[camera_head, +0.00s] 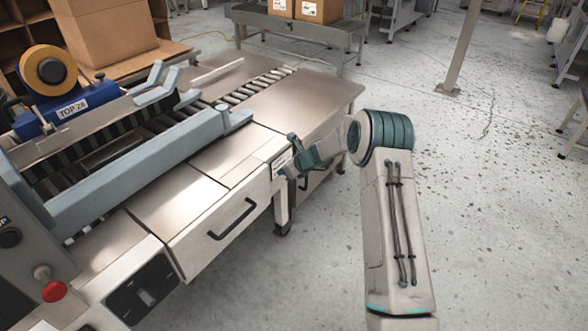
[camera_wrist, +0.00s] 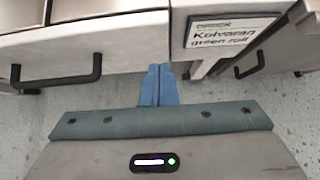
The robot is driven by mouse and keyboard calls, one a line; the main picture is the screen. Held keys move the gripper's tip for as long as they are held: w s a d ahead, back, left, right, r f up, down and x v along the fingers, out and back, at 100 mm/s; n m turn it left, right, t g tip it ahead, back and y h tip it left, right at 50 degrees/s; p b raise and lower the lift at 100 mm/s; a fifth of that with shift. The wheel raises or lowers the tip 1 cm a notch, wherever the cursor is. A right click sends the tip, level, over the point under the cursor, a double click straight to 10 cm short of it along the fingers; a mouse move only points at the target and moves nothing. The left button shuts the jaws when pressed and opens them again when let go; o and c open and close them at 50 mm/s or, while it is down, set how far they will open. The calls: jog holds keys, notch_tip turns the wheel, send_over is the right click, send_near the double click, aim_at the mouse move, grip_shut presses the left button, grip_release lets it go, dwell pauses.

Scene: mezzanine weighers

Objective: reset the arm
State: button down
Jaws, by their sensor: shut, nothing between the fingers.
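My arm reaches forward from the bottom right in the head view. My gripper (camera_head: 293,141) is at the front edge of the steel workbench (camera_head: 232,164), close to its corner. In the wrist view my gripper (camera_wrist: 159,72) shows as two blue fingers pressed together, with nothing between them. The fingertips are near the bench's front edge, beside a label reading "Kolvaran green roll" (camera_wrist: 232,32). I cannot tell whether they touch the bench.
A drawer with a black handle (camera_head: 232,218) is in the bench front, left of my gripper. A taping machine with a tape roll (camera_head: 47,70) stands on the left. A grey post (camera_head: 462,45) stands at the back. The floor on the right is mostly clear.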

jog(key=v, duration=0.8)
jog(key=shift+a, duration=0.15)
jog(key=s+d+r+n+g+h+p, duration=0.15)
jog(key=s+r+n+p, duration=0.35)
jog(key=s+r+n, duration=1.05)
jog(key=s+d+r+n+h+p, duration=0.1)
jog(key=s+d+r+n, duration=0.2)
jog(key=s, duration=0.5)
jog(key=s+d+r+n+g+h+p, duration=0.1)
jog(key=s+d+r+n+h+p, duration=0.1)
jog(key=s+r, duration=0.4)
jog(key=s+d+r+n+h+p, duration=0.2)
jog(key=s+d+r+n, duration=0.1)
jog(key=s, duration=0.9)
jog(key=shift+d+r+n, duration=0.4)
jog(key=shift+r+n, duration=0.3)
jog(key=shift+n, duration=0.35)
jog(key=shift+a+h, duration=0.1)
jog(key=shift+h, duration=0.15)
